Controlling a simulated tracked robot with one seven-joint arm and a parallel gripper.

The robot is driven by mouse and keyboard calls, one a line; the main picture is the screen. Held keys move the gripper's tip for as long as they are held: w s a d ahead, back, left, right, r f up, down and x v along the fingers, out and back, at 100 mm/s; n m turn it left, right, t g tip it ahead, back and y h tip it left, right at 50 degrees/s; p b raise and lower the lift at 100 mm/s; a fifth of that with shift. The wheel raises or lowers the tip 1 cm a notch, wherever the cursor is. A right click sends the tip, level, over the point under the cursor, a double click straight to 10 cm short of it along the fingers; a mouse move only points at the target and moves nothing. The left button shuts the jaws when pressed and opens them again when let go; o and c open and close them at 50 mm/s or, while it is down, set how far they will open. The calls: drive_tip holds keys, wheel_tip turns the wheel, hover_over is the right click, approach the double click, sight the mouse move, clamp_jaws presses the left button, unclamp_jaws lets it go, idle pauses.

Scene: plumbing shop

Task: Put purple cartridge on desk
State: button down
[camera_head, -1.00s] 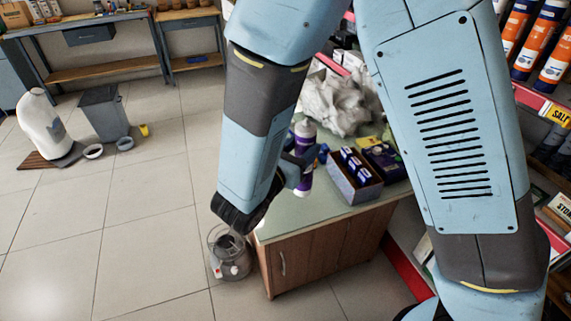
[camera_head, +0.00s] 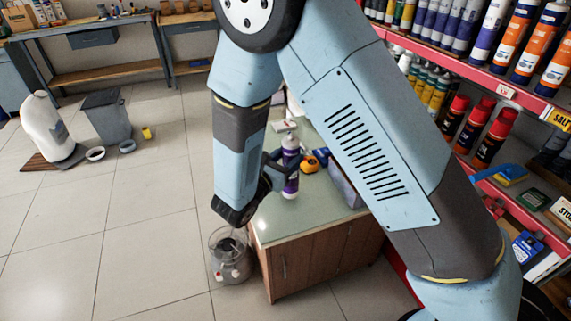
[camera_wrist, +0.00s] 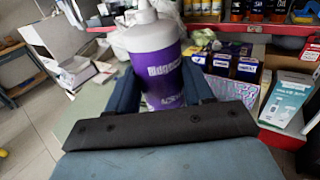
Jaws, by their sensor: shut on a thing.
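The purple cartridge (camera_head: 291,163) has a white top and a pale nozzle end. It stands upright over the desk (camera_head: 305,220), near its left front part. My gripper (camera_head: 276,172) is shut on the cartridge from the left. In the wrist view, the cartridge (camera_wrist: 160,68) sits between the two fingers of my gripper (camera_wrist: 162,92), label facing the camera. Its lower end is hidden there behind the gripper body. I cannot tell whether its base touches the green desk top.
An orange and black tape measure (camera_head: 311,162) lies right of the cartridge. A box of purple-blue packs (camera_wrist: 235,66) and a white carton (camera_wrist: 288,97) are on the right. A clear bucket (camera_head: 230,258) stands on the floor by the desk. Red shelves (camera_head: 505,92) line the right side.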

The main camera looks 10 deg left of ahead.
drive_tip(key=shift+f, duration=1.25)
drive_tip(key=shift+c, duration=2.2)
unclamp_jaws()
drive_tip(key=v, duration=1.2)
